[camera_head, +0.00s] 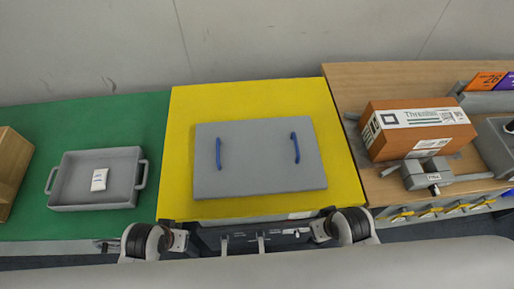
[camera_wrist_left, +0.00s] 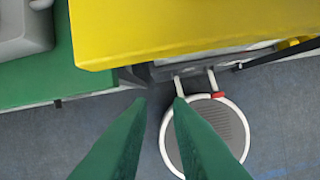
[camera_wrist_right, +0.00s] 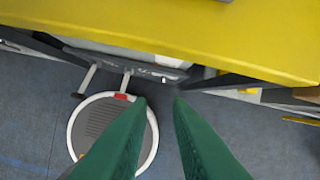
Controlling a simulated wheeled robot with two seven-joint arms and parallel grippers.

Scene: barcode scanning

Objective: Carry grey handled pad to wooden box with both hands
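The grey pad (camera_head: 258,160) lies flat on the yellow tabletop (camera_head: 180,130). It has two upright blue handles, a left one (camera_head: 218,153) and a right one (camera_head: 295,147). A wooden box (camera_head: 12,168) is partly in view at the far left on the green table. My left gripper (camera_wrist_left: 160,98) is open and empty, its green fingers apart over the floor before the table's front edge. My right gripper (camera_wrist_right: 160,98) is also open and empty before that edge. In the head view the fingertips are hard to make out. Both grippers are apart from the pad.
A grey tray (camera_head: 75,203) with a small white box (camera_head: 99,180) stands on the green table (camera_head: 50,128). An orange-brown carton (camera_head: 418,128) and a grey device (camera_head: 428,174) are on the wooden table at right. The yellow table is clear around the pad.

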